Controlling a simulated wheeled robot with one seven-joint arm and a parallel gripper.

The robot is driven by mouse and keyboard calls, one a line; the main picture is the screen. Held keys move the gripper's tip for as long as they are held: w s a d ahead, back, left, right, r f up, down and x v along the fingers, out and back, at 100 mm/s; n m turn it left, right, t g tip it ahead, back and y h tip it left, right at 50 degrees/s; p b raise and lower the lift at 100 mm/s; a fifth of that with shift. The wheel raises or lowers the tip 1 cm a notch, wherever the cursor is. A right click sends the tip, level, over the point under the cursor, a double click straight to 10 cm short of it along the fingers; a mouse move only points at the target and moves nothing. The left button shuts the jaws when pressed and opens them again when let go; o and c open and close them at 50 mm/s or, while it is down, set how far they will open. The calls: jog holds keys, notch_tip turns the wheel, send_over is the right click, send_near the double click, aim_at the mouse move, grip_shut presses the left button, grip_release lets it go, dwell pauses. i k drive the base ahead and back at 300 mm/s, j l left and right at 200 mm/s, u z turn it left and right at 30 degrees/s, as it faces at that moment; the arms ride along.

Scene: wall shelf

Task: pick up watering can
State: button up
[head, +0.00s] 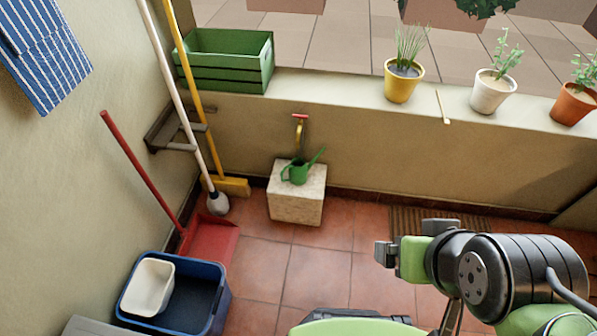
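A small green watering can (299,173) stands upright on top of a pale stone block (296,207) against the far wall. Its spout points up to the right. My gripper (386,254) is at the lower right, at the left end of my arm, well apart from the can and nearer to me. The view does not show clearly whether its fingers are open or shut. Nothing can be seen held in it.
A tap (299,133) with a red handle is on the wall just above the can. A broom (231,186), a mop, a red dustpan (211,241) and a blue tub (207,315) stand left. Potted plants and a green crate (227,77) line the ledge. Floor before the block is clear.

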aim_at(297, 169)
jog(key=z, duration=0.95)
jog(key=u, duration=1.4)
jog(key=i+l+u, duration=0.25)
jog(key=u, duration=0.15)
jog(key=i+l+u, duration=0.2)
jog(key=u, duration=0.15)
jog(key=i+l+u, duration=0.15)
jog(key=l+u, duration=0.25)
jog(key=i+l+u, duration=0.1)
jog(key=l+u, duration=1.05)
jog(key=l, duration=0.2)
